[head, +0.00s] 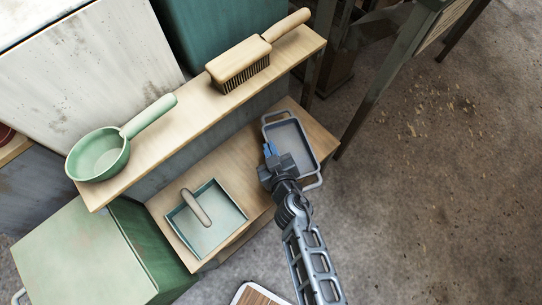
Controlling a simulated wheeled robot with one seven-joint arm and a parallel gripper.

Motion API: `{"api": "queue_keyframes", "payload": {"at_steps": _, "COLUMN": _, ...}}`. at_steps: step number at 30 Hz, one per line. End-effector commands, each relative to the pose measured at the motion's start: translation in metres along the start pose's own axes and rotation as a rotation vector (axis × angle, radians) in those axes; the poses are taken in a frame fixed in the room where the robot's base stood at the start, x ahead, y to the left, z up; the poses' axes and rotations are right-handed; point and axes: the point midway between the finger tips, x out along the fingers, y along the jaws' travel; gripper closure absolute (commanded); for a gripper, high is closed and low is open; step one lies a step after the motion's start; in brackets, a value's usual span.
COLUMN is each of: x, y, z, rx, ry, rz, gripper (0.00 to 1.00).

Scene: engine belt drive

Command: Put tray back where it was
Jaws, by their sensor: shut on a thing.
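The grey tray (291,140) has a raised rim and a loop handle at each end. It is at the right end of the lower wooden shelf, its right side near the shelf's edge. Whether it rests on the shelf or is held just above it, I cannot tell. My gripper (269,151) is at the tray's left long side, shut on the tray. The fingertips and the exact grip point are partly hidden by the gripper body.
A teal dustpan (222,228) lies on the lower shelf (172,197), left of the tray. A brush (238,64) and a green pan (97,154) sit on the upper shelf (188,106). A green cabinet (80,260) stands lower left. A dark metal frame (387,75) stands right of the tray.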

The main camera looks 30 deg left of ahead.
Motion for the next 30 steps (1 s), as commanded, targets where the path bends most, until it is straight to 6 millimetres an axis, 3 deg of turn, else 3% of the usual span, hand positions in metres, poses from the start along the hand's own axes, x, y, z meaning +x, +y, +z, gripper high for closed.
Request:
{"api": "queue_keyframes", "payload": {"at_steps": 12, "x": 0.015, "y": -0.011, "z": 0.036, "rx": 0.0, "ry": 0.0, "rz": 0.0, "gripper": 1.0}}
{"api": "queue_keyframes", "payload": {"at_steps": 25, "x": 0.016, "y": -0.011, "z": 0.038, "rx": 0.001, "ry": 0.0, "rz": 0.0, "gripper": 1.0}}
{"api": "queue_keyframes", "payload": {"at_steps": 26, "x": 0.015, "y": -0.011, "z": 0.038, "rx": 0.002, "ry": 0.0, "rz": 0.0, "gripper": 0.91}}
{"api": "queue_keyframes", "payload": {"at_steps": 30, "x": 0.015, "y": -0.011, "z": 0.037, "rx": 0.001, "ry": -0.001, "rz": 0.0, "gripper": 0.78}}
